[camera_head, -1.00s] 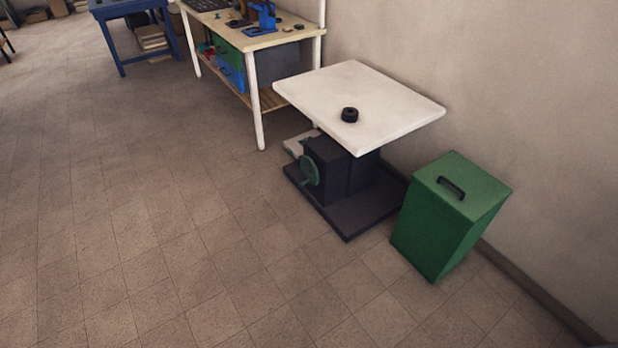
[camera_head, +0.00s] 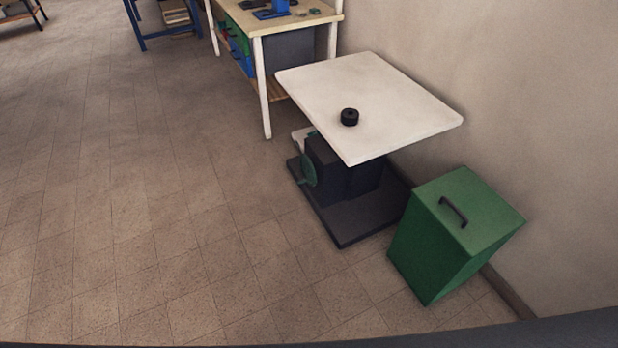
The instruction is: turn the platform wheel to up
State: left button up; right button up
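The platform (camera_head: 400,95) has a flat white top on a dark column and a dark base plate (camera_head: 365,222). A small black ring-shaped object (camera_head: 349,117) lies on the white top. The green platform wheel (camera_head: 309,170) is on the left face of the dark column housing (camera_head: 325,160), below the top's front left edge. I see the wheel nearly edge-on, so its turn position cannot be told. Neither of my grippers is in view.
A green bin (camera_head: 455,235) with a dark handle stands right of the platform, near the wall. A wooden workbench (camera_head: 285,22) with white legs stands behind. A blue table (camera_head: 165,35) is at the back left. The floor in front and left is clear.

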aim_at(307, 167)
jog(key=i+l+u, duration=0.1)
jog(key=l, duration=0.25)
jog(key=i+l+u, duration=0.1)
jog(key=l, duration=0.3)
jog(key=i+l+u, duration=0.1)
jog(key=l, duration=0.25)
jog(key=i+j+z, duration=0.2)
jog(key=z, duration=0.25)
jog(key=i+j+z, duration=0.15)
jog(key=j+z, duration=0.45)
jog(key=j, duration=0.25)
jog(key=i+j+z, duration=0.15)
jog(key=j, duration=0.25)
jog(key=i+j, duration=0.1)
jog(key=j, duration=1)
jog(key=j+z, duration=0.1)
jog(key=j, duration=1.05)
jog(key=i, duration=0.05)
